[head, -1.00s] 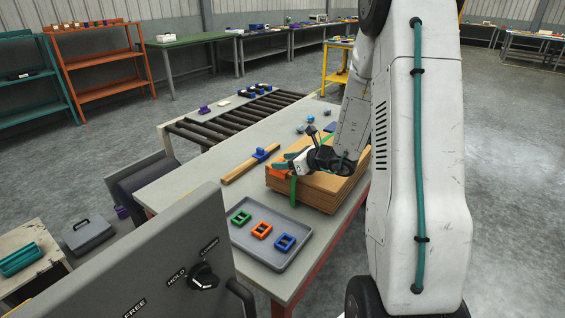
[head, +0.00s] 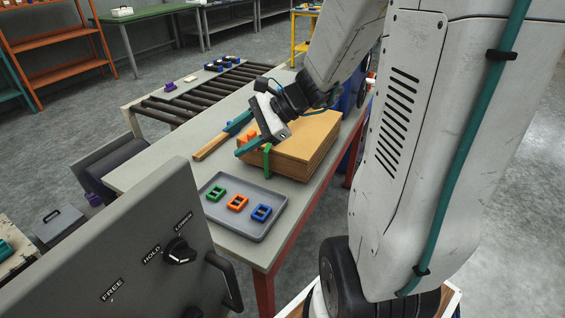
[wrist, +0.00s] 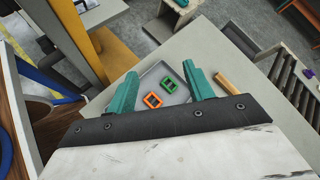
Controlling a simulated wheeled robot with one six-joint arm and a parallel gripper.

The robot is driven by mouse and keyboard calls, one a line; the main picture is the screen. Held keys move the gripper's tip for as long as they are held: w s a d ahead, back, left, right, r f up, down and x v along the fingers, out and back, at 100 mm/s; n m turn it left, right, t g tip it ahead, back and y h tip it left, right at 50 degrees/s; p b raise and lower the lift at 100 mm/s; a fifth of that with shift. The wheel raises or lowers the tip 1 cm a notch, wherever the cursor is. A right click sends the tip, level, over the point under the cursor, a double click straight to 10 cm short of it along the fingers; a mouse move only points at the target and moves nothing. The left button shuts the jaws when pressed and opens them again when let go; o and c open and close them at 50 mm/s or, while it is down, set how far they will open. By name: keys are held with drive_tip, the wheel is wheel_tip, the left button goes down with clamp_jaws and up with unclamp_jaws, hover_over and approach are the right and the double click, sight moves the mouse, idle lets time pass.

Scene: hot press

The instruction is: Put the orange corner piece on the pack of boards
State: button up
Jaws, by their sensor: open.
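An orange open-framed piece (head: 237,203), the one I take for the corner piece, lies in the grey tray (head: 257,233) between a green piece (head: 216,194) and a blue piece (head: 261,212). It also shows in the wrist view (wrist: 152,100). The pack of boards (head: 313,132) lies on the table behind the tray. A green band or bracket (head: 267,160) is on its near edge. Something orange (head: 248,136) shows between the fingers; I cannot tell its shape. My gripper (head: 231,142) has teal fingers spread apart and empty, above the pack's left end, clear of the tray.
A wooden strip (head: 209,146) lies on the table left of the pack. The roller conveyor (head: 200,92) stands behind it. A grey panel with a knob (head: 180,251) rises at the front left, close to the tray. Table surface (head: 158,164) left of the strip is clear.

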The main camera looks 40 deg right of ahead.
drive_tip(key=s+a+r+n+g+h, duration=0.1)
drive_tip(key=s+a+r+n+g, duration=0.25)
drive_tip(key=s+a+n, duration=0.4)
drive_tip(key=s+d+r+n+g+h, duration=0.1)
drive_tip(key=s+d+r+n+h, duration=0.1)
drive_tip(key=s+n+h, duration=0.6)
drive_tip(key=s+n, duration=0.4)
drive_tip(key=shift+s+d+g, duration=0.15)
drive_tip(key=shift+s+g, duration=0.1)
drive_tip(key=shift+g, duration=0.1)
